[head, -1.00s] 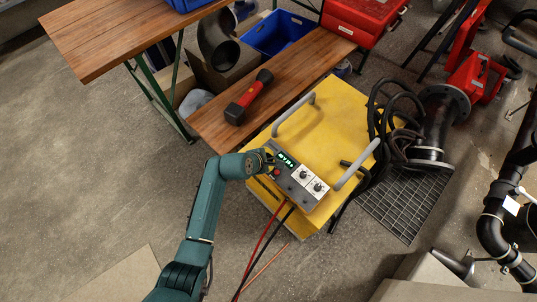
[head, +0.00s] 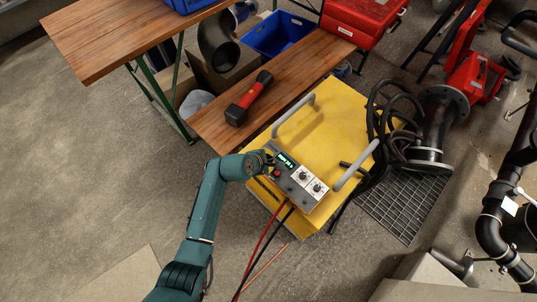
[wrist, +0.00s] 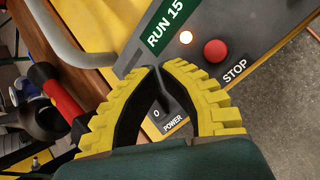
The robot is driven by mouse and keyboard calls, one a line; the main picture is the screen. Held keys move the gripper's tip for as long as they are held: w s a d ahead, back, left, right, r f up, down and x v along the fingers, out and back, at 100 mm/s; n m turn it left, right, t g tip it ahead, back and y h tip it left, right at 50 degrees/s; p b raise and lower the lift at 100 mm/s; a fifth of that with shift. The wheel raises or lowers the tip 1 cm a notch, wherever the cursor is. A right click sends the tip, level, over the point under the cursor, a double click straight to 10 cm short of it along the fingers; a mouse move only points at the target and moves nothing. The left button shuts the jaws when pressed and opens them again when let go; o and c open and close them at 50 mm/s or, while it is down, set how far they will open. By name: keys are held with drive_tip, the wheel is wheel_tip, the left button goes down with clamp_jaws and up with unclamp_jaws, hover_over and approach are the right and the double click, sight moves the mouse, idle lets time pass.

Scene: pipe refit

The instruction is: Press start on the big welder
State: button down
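The big welder (head: 335,120) is a yellow box with two grey handles. Its grey control panel (head: 297,180) has a green display (wrist: 165,27) whose visible part reads "RUN 15"; the rest is cut off by the picture edge. In the wrist view a small lit button (wrist: 186,38) glows beside a red button (wrist: 216,51) near the word STOP. A switch marked 0 and POWER (wrist: 168,115) is partly behind the fingers. My gripper (wrist: 157,70) has its yellow fingertips together, empty, over the panel by the display. Contact with the panel cannot be told.
A wooden bench (head: 215,125) with a red and black flashlight (head: 248,98) stands left of the welder. Black hoses (head: 385,115) lie at its right, near a flanged pipe (head: 437,120). Red and black cables (head: 262,240) run from its front. Open floor lies at left.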

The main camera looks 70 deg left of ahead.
drive_tip(key=shift+r+p, duration=0.4)
drive_tip(key=shift+r, duration=0.1)
wheel_tip(320, 180, up, 5)
drive_tip(key=p, duration=0.6)
drive_tip(key=shift+r, duration=0.15)
idle(0.5)
